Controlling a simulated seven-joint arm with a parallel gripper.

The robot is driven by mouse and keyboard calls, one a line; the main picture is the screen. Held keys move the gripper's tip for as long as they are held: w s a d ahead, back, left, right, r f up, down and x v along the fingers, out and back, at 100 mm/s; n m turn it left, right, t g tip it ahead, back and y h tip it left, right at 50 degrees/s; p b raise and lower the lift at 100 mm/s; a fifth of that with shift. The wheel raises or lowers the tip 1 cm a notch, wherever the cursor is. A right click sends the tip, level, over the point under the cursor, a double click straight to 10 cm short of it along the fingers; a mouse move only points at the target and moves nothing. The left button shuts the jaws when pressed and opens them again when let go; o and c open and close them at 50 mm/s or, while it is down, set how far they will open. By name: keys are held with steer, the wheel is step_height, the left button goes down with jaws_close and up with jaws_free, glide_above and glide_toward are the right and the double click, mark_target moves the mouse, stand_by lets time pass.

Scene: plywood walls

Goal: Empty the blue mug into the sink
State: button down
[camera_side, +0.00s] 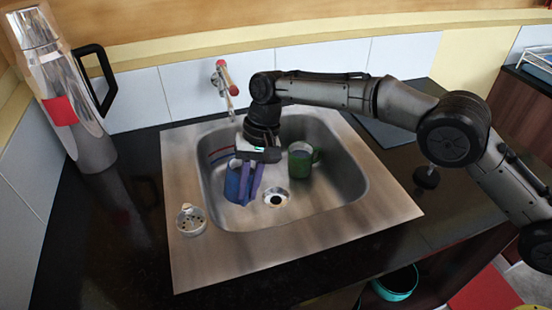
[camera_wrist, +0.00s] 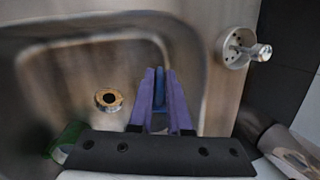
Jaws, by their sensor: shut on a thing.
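The blue mug (camera_side: 232,181) is inside the left part of the steel sink (camera_side: 345,195), beside my gripper's purple fingers. My gripper (camera_side: 247,199) points down into the basin and is shut on the mug. In the wrist view a narrow strip of the blue mug (camera_wrist: 160,87) shows between the two fingers (camera_wrist: 160,74). The fingers hide much of the mug, so its contents and exact tilt cannot be told. The sink drain (camera_side: 276,199) is to the right of the mug and also shows in the wrist view (camera_wrist: 109,99).
A green mug (camera_side: 301,161) stands in the sink at the back right. A tap (camera_side: 225,78) is on the wall behind. A metal strainer (camera_side: 191,220) lies on the sink's left rim. A tall steel flask (camera_side: 85,125) stands at the left on the black counter (camera_side: 110,235).

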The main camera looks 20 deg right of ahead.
steer(key=shift+w+d+r+g+y, duration=0.25)
steer(key=shift+d+r+y, duration=0.1)
steer(key=shift+d+y, duration=0.1)
steer(key=shift+w+d+r+g+y, duration=0.15)
steer(key=shift+w+d+r+y, duration=0.05)
steer(key=shift+d+r+y, duration=0.2)
steer(key=shift+w+d+r+g+y, duration=0.2)
steer(key=shift+w+d+r+y, duration=0.1)
steer(key=shift+d+y, duration=0.3)
steer(key=shift+w+d+r+g+y, duration=0.25)
steer(key=shift+d+y, duration=0.2)
steer(key=shift+d, duration=0.15)
steer(key=shift+w+d+r+g+y, duration=0.15)
steer(key=shift+d+r+g+y, duration=0.2)
steer(key=shift+d+y, duration=0.3)
steer(key=shift+w+d+r+n+g+y, duration=0.2)
steer(key=shift+d+r+g+y, duration=0.2)
steer(key=shift+y, duration=0.6)
steer(key=shift+w+d+r+n+g+y, duration=0.2)
steer(key=shift+d+r+g+y, duration=0.15)
steer(key=shift+y, duration=0.6)
stand_by(1.4)
steer(key=shift+w+d+r+y, duration=0.1)
steer(key=shift+d+r+y, duration=0.25)
steer(key=shift+y, duration=0.15)
stand_by(0.6)
steer(key=shift+w+d+g+y+b, duration=0.25)
steer(key=shift+d+g+y+b, duration=0.1)
steer(key=shift+d+y, duration=0.3)
